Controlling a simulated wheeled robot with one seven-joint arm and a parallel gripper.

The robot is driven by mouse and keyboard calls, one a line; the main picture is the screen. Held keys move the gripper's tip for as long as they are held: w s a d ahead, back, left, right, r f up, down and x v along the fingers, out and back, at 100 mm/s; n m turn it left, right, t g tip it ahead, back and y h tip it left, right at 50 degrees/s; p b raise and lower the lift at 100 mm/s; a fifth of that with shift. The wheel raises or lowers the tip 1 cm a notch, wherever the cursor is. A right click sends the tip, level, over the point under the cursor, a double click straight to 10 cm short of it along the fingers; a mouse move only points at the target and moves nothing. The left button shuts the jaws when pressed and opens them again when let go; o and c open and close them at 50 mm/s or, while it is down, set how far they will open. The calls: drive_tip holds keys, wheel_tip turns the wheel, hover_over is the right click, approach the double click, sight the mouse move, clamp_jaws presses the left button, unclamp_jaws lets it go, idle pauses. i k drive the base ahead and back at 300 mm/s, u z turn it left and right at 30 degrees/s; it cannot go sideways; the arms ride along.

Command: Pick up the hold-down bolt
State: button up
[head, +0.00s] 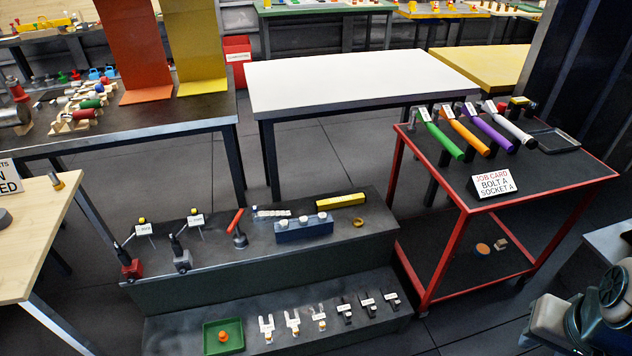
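I cannot single out the hold-down bolt for certain in this view. A blue block (303,232) on the dark bench's upper level holds several small pale-topped pieces; these may be bolts, but they are too small to tell. A job card (493,184) on the red-framed cart (467,214) reads "BOLT A, SOCKET A". A small grey upright piece (411,122) stands at the cart's left back corner. Part of my arm shows at the lower right; my gripper is not in view.
Green, orange, purple and white-and-black handled tools (486,140) lie on the cart beside a black tray (560,140). The stepped bench (262,277) carries stands, a yellow bar (340,200) and a green tray (238,330). A white-topped table (345,82) is bare. Floor shows between bench and cart.

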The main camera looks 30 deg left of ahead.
sight(322, 216)
drive_tip(key=u, duration=0.9)
drive_tip(key=i, duration=1)
drive_tip(key=u, duration=1.2)
